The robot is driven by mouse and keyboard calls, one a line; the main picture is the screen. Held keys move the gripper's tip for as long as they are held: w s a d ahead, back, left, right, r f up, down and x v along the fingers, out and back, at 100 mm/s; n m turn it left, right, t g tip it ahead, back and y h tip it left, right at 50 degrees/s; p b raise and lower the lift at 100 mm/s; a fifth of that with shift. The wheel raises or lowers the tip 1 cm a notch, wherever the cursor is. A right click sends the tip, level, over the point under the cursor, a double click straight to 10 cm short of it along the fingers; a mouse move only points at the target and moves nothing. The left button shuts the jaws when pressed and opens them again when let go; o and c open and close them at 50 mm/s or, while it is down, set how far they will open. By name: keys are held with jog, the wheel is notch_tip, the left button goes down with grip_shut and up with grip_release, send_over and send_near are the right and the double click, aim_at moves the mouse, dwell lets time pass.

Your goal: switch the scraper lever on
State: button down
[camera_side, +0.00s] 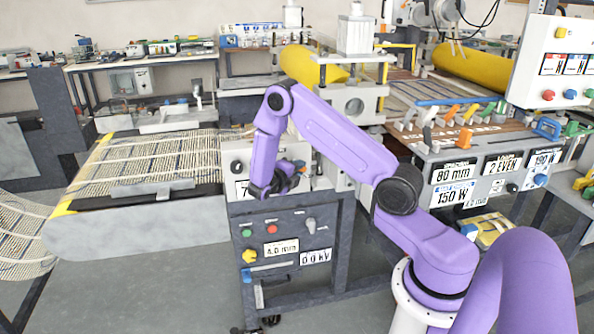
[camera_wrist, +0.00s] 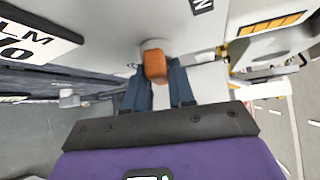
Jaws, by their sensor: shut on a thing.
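My gripper (camera_side: 293,172) is at the upper front panel of the grey machine in the middle of the side view. In the wrist view its two dark blue fingers are closed around an orange lever knob (camera_wrist: 155,64), one finger on each side. The knob sits on a pale mount against the light panel. I cannot read a label that names it as the scraper lever. In the side view the knob is hidden by my gripper and arm.
Below is a dark control panel with a yellow knob (camera_side: 249,256), a red button (camera_side: 272,229) and a grey lever (camera_side: 310,225). A conveyor with mesh (camera_side: 160,160) runs to the left.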

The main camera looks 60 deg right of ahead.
jog(key=shift+s+r+m+t+y, duration=0.1)
jog(key=shift+m+t+y, duration=1)
jog(key=shift+y, duration=0.45)
jog(key=shift+w+m+t+y, duration=0.1)
jog(key=shift+m+t+y, duration=0.95)
jog(key=shift+y, duration=0.55)
jog(key=shift+s+r+m+t+y, duration=0.1)
jog(key=shift+m+t+y, duration=0.75)
jog(key=shift+m+y, duration=0.55)
jog(key=shift+y, duration=0.25)
jog(key=c, duration=1)
grip_release()
jog(key=shift+c, duration=0.2)
